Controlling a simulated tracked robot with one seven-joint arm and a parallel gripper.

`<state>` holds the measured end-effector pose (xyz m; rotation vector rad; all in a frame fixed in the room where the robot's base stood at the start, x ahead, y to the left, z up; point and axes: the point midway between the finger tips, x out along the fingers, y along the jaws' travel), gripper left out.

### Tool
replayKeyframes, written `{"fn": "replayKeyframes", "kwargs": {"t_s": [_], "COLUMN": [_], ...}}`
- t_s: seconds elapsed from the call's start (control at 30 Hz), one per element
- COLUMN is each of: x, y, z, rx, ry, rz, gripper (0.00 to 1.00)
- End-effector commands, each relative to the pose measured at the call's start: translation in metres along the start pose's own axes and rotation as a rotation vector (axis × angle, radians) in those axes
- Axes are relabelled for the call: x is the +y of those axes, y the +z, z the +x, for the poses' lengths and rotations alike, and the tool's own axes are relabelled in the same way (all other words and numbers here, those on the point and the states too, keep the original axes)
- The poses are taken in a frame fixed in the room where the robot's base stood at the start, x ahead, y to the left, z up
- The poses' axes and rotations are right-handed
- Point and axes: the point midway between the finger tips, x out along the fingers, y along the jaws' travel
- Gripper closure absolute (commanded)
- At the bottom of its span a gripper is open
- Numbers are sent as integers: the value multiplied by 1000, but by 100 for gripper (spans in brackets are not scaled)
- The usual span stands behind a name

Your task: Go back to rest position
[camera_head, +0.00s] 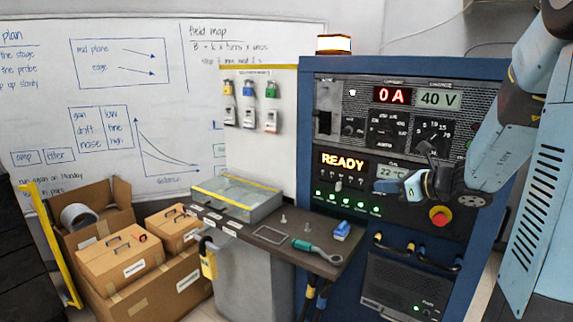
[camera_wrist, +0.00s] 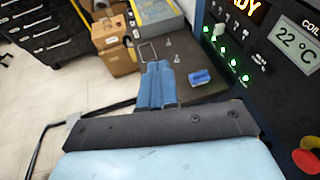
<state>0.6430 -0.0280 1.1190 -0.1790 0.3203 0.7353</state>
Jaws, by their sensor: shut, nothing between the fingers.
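My gripper (camera_head: 412,187) is in front of the blue power cabinet (camera_head: 304,100), at the height of its lower panel and left of the red stop button (camera_head: 439,216). My arm reaches down to it from the upper right. In the wrist view the blue-grey fingers (camera_wrist: 157,82) are shut together with nothing between them. They appear over the dark shelf (camera_wrist: 208,88), but I cannot tell their height above it. The panel reads 0 A, 40 V and READY.
The shelf (camera_head: 272,236) carries a teal-handled wrench (camera_head: 318,252), a blue block (camera_head: 342,231) and small bolts. Cardboard boxes (camera_head: 120,262) fill the lower left. Black-and-yellow cables (camera_head: 415,257) loop below the panel.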

Motion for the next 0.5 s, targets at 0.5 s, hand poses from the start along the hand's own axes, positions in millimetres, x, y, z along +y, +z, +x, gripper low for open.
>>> {"fn": "replayKeyframes", "kwargs": {"t_s": [0.5], "x": [163], "y": [10], "z": [-58], "rx": [332], "ry": [493], "rz": [-1150], "gripper": [100]}}
